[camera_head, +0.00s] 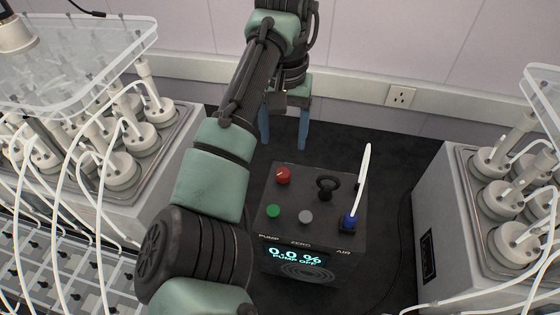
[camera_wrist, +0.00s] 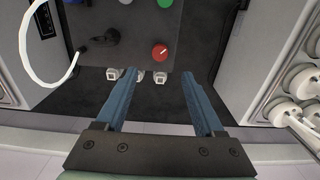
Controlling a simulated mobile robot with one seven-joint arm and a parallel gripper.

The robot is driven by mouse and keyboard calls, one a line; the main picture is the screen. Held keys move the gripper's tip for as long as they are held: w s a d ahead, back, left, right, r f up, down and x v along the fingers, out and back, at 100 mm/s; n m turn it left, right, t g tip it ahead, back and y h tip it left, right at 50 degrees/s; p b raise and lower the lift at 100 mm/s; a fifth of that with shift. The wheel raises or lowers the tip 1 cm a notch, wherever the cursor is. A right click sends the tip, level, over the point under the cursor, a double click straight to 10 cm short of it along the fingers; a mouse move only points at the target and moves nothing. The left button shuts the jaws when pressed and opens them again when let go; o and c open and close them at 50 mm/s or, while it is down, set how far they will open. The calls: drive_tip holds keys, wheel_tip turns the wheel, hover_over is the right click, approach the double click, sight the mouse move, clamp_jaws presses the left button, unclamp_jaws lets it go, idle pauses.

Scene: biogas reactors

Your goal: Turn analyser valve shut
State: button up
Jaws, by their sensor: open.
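The analyser (camera_head: 312,235) is a dark box on the floor with a lit front display reading 0.0 % and PUMP OFF. I cannot tell for sure which is the valve. My gripper (camera_head: 284,145) is open and empty, its blue fingers pointing down behind the box. In the wrist view, the red knob (camera_wrist: 160,52) lies just beyond the gap between the fingertips (camera_wrist: 158,74), apart from them. The black handle (camera_wrist: 107,36) is off to the left.
A green button (camera_head: 273,211) and a grey button (camera_head: 306,216) sit near the analyser's front. Reactor units with bottles and white tubes stand left (camera_head: 120,170) and right (camera_head: 500,190). The wall (camera_head: 400,40) is close behind my gripper. Dark floor (camera_head: 390,150) is clear beside the box.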

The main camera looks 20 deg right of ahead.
sight(283, 172)
wheel_tip(283, 172, down, 11)
drive_tip(key=shift+r+p, duration=0.2)
drive_tip(key=shift+p, duration=0.1)
drive_tip(key=shift+r, duration=0.1)
clamp_jaws()
